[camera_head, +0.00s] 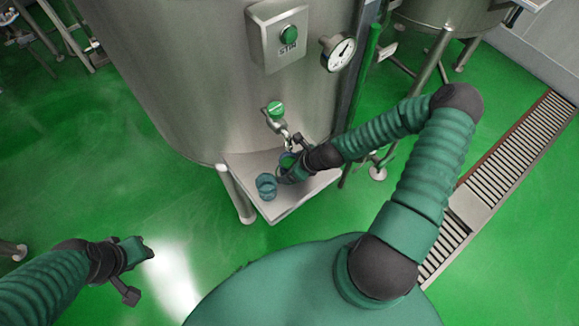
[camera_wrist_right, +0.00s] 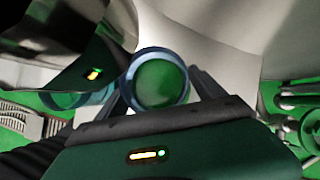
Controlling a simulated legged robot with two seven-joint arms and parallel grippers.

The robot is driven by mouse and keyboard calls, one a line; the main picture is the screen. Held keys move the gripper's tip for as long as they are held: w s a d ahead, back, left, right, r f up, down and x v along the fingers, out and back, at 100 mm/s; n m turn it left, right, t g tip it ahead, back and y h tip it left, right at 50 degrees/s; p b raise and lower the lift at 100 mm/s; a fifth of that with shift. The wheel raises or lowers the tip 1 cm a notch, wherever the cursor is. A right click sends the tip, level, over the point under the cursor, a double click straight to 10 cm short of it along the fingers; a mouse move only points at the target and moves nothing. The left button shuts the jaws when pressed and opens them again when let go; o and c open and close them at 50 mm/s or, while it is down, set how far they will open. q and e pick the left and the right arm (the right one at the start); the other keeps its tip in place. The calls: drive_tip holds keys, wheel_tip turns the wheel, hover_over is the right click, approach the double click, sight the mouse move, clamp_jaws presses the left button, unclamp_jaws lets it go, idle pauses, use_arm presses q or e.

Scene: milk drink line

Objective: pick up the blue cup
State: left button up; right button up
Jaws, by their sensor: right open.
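The blue cup (camera_head: 266,186) is see-through and stands near the shelf's left edge. I cannot tell whether the fingers touch the cup. My left gripper (camera_head: 147,253) is away from the shelf, its jaws unclear.
The tap (camera_head: 276,118) hangs close above the cups and my right wrist. The large steel tank (camera_head: 190,90) rises behind the shelf, with a control box (camera_head: 270,35) and a gauge (camera_head: 338,50). The green floor at left is open.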

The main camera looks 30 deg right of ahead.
drive_tip(key=shift+a, duration=0.15)
drive_tip(key=c, duration=0.3)
drive_tip(key=shift+d, duration=0.2)
drive_tip(key=c, duration=1.2)
clamp_jaws()
